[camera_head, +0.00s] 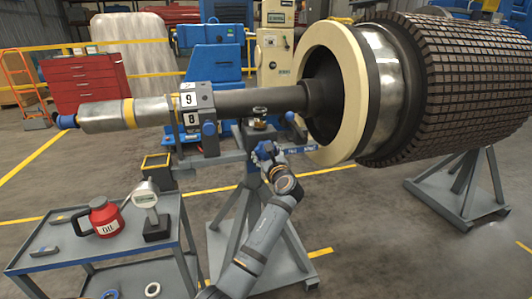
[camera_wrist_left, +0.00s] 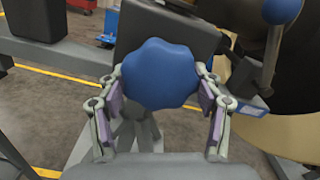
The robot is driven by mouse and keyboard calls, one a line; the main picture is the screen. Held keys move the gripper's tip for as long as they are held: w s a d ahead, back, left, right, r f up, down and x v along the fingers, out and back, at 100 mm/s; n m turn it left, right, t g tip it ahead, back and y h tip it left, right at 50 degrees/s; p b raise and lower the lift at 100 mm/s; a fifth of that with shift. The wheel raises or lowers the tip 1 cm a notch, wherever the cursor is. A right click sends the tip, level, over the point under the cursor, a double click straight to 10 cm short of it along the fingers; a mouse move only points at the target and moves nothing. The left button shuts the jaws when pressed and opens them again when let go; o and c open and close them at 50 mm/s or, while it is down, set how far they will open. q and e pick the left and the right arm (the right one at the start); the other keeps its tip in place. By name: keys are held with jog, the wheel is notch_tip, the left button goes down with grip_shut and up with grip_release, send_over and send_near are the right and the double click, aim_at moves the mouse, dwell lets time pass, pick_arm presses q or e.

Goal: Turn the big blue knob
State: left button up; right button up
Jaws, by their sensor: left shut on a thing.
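The big blue knob (camera_wrist_left: 158,72), with a lobed rim, fills the upper middle of the left wrist view. My left gripper (camera_wrist_left: 160,88) has one finger on each side of it and is shut on it, with purple pads below the rim. In the head view, my left arm reaches up from the bottom to the rotor stand, and the left gripper (camera_head: 268,157) is at the knob (camera_head: 264,147), which it partly hides. My right gripper is not in view.
A lever with a blue ball (camera_wrist_left: 281,9) is close by at the upper right of the wrist view. The rotor shaft (camera_head: 255,101) lies above my gripper. A cart (camera_head: 45,262) with a red oil can (camera_head: 105,218) stands to the left.

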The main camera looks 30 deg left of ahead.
pick_arm(q)
jog(key=n, duration=0.3)
jog(key=shift+n, duration=0.3)
jog(key=n, duration=0.2)
jog(key=shift+n, duration=0.3)
jog(key=shift+d+n+b, duration=0.1)
jog(key=shift+n+b, duration=0.4)
jog(key=shift+n, duration=0.9)
jog(key=n+b, duration=0.4)
jog(key=n, duration=0.3)
jog(key=shift+w, duration=0.1)
jog(key=n+b, duration=0.3)
jog(key=n, duration=0.2)
jog(key=shift+r+n, duration=0.1)
jog(key=shift+n, duration=0.2)
jog(key=shift+n+b, duration=0.35)
jog(key=shift+n, duration=0.05)
jog(key=shift+r+n+b, duration=0.15)
jog(key=shift+n+b, duration=0.65)
jog(key=shift+n, duration=0.6)
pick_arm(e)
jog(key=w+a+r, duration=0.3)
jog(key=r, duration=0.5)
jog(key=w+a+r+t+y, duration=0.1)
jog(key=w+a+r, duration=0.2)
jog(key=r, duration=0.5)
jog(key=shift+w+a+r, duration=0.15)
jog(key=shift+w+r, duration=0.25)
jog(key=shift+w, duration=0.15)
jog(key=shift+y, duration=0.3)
